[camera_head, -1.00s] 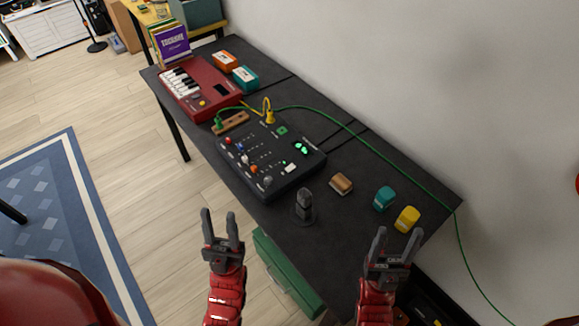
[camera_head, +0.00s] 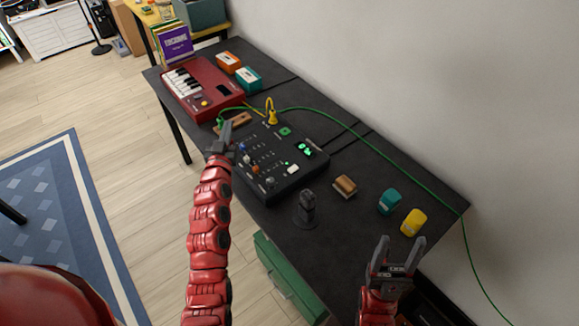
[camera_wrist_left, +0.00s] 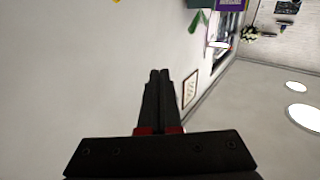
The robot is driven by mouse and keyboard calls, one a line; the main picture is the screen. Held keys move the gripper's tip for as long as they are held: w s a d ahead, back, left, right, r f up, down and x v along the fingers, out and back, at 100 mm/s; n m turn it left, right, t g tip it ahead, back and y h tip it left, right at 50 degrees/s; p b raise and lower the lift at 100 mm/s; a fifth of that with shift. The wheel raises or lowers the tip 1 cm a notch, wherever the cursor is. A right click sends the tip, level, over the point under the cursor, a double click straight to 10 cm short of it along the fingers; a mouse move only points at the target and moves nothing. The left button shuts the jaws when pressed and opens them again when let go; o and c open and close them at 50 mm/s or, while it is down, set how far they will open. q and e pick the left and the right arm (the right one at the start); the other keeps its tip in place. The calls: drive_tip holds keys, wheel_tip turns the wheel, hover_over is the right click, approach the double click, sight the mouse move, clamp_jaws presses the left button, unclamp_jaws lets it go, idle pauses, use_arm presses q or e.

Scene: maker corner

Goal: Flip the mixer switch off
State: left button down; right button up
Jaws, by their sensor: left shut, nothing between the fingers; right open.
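The black mixer (camera_head: 283,165) lies on the dark table, with knobs, sliders, a white button and lit green indicators on top. My left gripper (camera_head: 226,128) is shut and empty at the mixer's left corner, and its fingers hide part of that corner. I cannot tell whether it touches the mixer, and I cannot make out the power switch. In the left wrist view the shut fingers (camera_wrist_left: 158,75) point toward a pale wall, with no mixer in sight. My right gripper (camera_head: 398,250) is open and empty near the table's front right.
A red keyboard (camera_head: 201,88) stands behind the mixer. A microphone (camera_head: 307,208), a brown block (camera_head: 345,186), a teal block (camera_head: 389,202) and a yellow block (camera_head: 413,222) stand in front and right. A green cable (camera_head: 385,152) crosses the table.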

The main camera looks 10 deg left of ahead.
use_arm(q)
drive_tip(key=w+d+f+m+g+h+b, duration=0.1)
drive_tip(key=d+f+m+g+h, duration=0.35)
drive_tip(key=d+h, duration=0.2)
drive_tip(key=s+d+m+g+h+b, duration=0.1)
drive_tip(key=s+d+m+g+h, duration=0.1)
drive_tip(key=s+d+m+g, duration=0.3)
drive_tip(key=shift+s+d+m+g, duration=0.2)
drive_tip(key=shift+s+m+g, duration=0.15)
drive_tip(key=shift+s+g, duration=0.4)
drive_tip(key=shift+w+d+h, duration=0.1)
drive_tip(key=shift+w+h, duration=0.15)
drive_tip(key=p, duration=0.3)
hover_over(289, 170)
drive_tip(key=f, duration=0.3)
drive_tip(key=s+f, duration=0.1)
drive_tip(key=f, duration=0.1)
drive_tip(key=shift+f, duration=0.35)
drive_tip(key=f, duration=0.1)
drive_tip(key=f+p, duration=0.1)
drive_tip(key=f, duration=0.1)
drive_tip(key=shift+w+d+f, duration=0.1)
drive_tip(key=shift+w+f, duration=0.05)
drive_tip(key=shift+w, duration=0.2)
drive_tip(key=shift+w+f, duration=0.1)
drive_tip(key=shift+f, duration=0.45)
